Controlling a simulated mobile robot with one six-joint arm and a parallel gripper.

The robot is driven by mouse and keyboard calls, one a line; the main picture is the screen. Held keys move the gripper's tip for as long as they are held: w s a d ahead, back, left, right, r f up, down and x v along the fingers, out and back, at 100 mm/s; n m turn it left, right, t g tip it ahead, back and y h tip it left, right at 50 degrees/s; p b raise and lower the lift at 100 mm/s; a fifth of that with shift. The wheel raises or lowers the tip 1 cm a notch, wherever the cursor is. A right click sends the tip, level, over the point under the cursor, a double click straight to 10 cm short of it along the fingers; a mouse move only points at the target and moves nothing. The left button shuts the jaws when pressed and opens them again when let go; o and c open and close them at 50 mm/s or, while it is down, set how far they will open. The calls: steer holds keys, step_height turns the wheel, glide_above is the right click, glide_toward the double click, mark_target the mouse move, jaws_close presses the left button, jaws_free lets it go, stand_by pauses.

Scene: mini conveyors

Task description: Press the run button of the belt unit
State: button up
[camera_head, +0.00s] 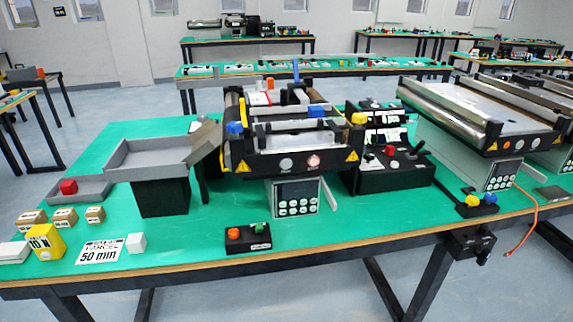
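The belt unit (268,163) stands at the middle of the green table, with a dark frame and yellow warning triangles on its front. Its front face bears a pale round button (286,164) and a reddish, lit-looking round one (313,161). A grey keypad panel (297,209) with a dark display sits below. A small black button box (248,246) lies in front, with an orange-red button (234,234) and a green button (261,228). Its label is too small to read, and I cannot tell which button is marked run. My gripper is not in view.
A grey tray on a black stand (160,194) is left of the unit. A black control box (392,168) with a lever stands to its right, then a roller conveyor (480,112). Small boxes and a yellow block (46,241) lie front left. The table front near the button box is clear.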

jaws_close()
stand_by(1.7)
